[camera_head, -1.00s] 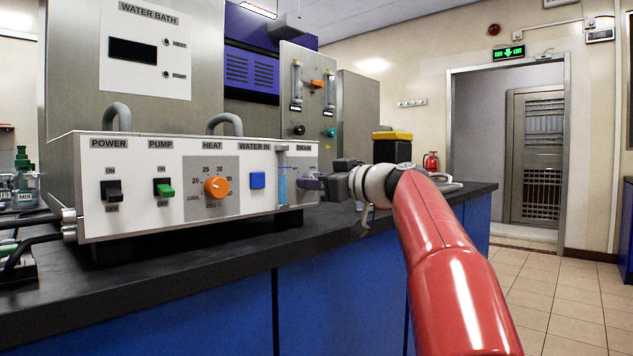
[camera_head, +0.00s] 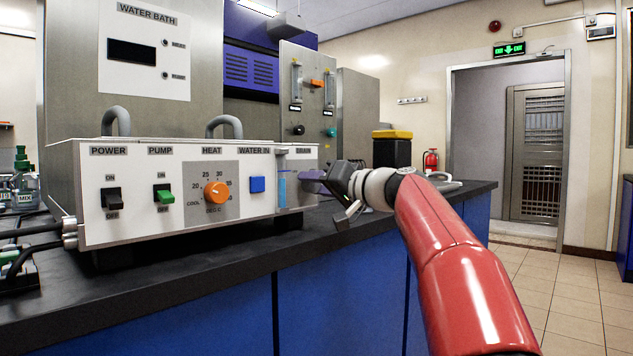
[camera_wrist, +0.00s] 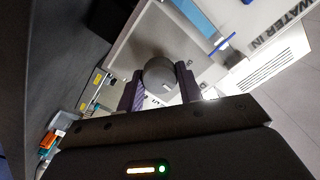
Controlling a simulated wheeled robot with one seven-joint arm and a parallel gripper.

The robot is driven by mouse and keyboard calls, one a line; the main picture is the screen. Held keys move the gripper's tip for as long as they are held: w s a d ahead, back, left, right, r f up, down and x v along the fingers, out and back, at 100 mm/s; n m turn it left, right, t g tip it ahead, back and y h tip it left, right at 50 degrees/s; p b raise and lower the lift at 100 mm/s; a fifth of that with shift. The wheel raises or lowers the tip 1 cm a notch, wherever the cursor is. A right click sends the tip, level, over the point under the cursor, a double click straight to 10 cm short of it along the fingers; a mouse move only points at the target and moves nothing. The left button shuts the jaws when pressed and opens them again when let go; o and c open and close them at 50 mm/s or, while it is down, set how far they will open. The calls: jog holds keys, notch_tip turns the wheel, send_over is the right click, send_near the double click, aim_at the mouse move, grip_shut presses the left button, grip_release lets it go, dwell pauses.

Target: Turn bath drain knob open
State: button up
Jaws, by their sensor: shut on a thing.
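The white water bath panel (camera_head: 130,215) has its DRAIN section (camera_head: 300,160) at the right end. The drain knob (camera_wrist: 160,73) is a round grey knob in the wrist view, between the two purple-grey fingers of my gripper (camera_wrist: 160,88). The gripper is shut on it. In the head view my gripper (camera_head: 313,176) reaches the DRAIN section from the right and hides the knob. The wrist view is tilted relative to the panel.
The orange heat knob (camera_head: 216,192), blue water-in button (camera_head: 257,182), green pump switch (camera_head: 164,194) and black power switch (camera_head: 114,198) are left of my gripper. A black box with a yellow lid (camera_head: 392,148) stands behind my wrist on the dark bench (camera_head: 170,268).

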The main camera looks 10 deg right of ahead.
jog(key=shift+m+p, duration=1.2)
jog(key=shift+m, duration=3)
jog(key=o, duration=1)
jog(key=b+v, duration=0.1)
jog(key=v, duration=0.6)
jog(key=shift+s+d, duration=0.25)
jog(key=shift+d, duration=0.05)
